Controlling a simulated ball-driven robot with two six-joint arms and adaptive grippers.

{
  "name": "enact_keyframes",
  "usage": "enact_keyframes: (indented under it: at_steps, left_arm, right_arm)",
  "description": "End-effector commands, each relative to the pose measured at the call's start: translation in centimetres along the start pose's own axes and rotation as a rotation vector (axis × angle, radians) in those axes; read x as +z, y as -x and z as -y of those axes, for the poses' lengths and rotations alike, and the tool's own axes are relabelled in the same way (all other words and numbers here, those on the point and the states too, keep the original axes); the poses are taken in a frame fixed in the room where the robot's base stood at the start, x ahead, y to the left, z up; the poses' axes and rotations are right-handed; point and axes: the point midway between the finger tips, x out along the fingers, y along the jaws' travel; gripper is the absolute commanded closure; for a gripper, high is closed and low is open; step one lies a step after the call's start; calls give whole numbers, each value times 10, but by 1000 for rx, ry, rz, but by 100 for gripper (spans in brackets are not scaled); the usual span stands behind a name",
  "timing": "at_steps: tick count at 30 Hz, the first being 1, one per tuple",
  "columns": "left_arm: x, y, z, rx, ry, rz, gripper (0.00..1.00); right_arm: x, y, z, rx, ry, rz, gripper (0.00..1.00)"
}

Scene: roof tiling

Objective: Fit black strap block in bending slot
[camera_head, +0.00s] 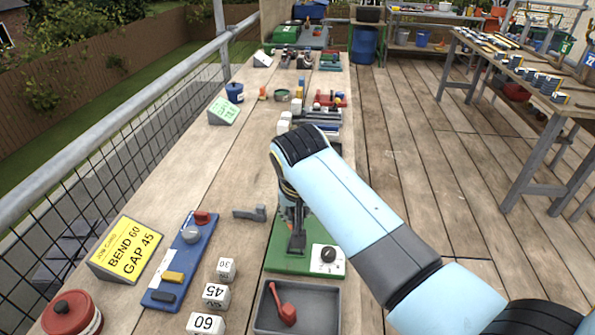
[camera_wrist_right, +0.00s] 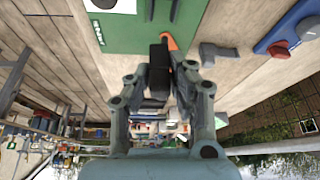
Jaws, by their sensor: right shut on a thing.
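My right gripper (camera_wrist_right: 162,72) is shut on a black block (camera_wrist_right: 157,62), seen between its fingers in the right wrist view. The block is over or at the green board (camera_wrist_right: 122,32), close to an orange part (camera_wrist_right: 169,43). I cannot tell whether it touches the board. In the head view the right gripper (camera_head: 293,208) points down over the far part of the green board (camera_head: 279,262), partly hidden by my arm. A dark upright piece (camera_head: 297,242) shows below it. The bending slot is not clearly visible. My left gripper is not in view.
A grey bracket (camera_head: 250,213) lies left of the green board. A grey tray (camera_head: 262,318) with a red tool (camera_head: 286,312), numbered white blocks (camera_head: 215,295), a blue board (camera_head: 180,262) and a yellow sign (camera_head: 128,249) reading BEND 60, GAP 45 are nearby.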

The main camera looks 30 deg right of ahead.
Motion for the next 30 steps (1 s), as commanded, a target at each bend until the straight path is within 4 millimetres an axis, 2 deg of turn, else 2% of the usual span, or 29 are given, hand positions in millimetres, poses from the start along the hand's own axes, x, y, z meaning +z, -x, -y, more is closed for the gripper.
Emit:
enact_keyframes:
  at_steps: [1,3,9,16,30]
  left_arm:
    - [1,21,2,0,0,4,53]
    - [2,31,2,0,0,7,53]
    - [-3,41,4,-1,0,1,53]
    - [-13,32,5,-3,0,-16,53]
    - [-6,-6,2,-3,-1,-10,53]
  right_arm:
    - [-6,10,2,15,-34,3,100]
    - [-7,9,3,32,-78,3,100]
    - [-7,5,4,56,-137,2,100]
    - [-3,-4,4,58,-142,2,100]
    - [11,-38,4,57,-141,2,100]
